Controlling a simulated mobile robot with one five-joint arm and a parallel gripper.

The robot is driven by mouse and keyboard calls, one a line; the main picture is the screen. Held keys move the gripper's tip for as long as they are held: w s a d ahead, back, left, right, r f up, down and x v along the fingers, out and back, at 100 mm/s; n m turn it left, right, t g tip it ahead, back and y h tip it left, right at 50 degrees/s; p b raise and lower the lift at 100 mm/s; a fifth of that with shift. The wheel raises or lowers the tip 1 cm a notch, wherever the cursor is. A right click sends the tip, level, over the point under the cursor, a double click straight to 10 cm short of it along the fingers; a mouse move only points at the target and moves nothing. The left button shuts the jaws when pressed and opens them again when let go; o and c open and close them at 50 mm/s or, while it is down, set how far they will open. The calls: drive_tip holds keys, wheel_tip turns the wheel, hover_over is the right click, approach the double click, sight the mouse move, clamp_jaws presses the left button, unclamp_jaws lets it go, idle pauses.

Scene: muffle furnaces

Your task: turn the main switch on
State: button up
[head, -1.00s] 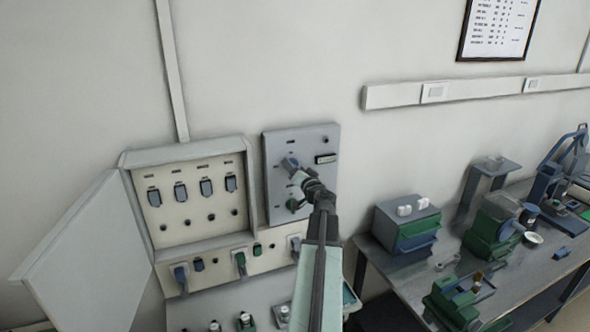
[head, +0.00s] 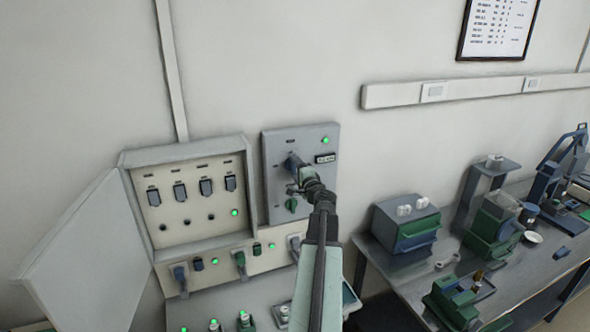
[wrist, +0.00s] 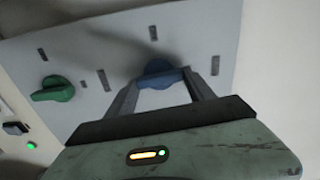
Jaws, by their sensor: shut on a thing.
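A grey wall panel (head: 274,185) carries a blue rotary knob (head: 292,160) near its top and a green knob (head: 291,205) below. I take the blue knob to be the main switch; its label is too small to read. My gripper (head: 298,170) is at the blue knob and partly covers it. In the wrist view my gripper (wrist: 160,78) has its fingers on both sides of the blue knob (wrist: 158,70), shut on it. The green knob (wrist: 52,90) is to the left, apart from my fingers.
An open breaker cabinet (head: 185,152) stands left of the panel, its door (head: 80,255) swung out left. Plugs and several lit green lamps are below.

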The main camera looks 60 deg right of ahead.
drive_tip(key=shift+m, duration=0.5)
drive_tip(key=o, duration=1.4)
drive_tip(key=v, duration=0.7)
drive_tip(key=shift+s+a, duration=0.25)
drive_tip(key=shift+s, duration=0.05)
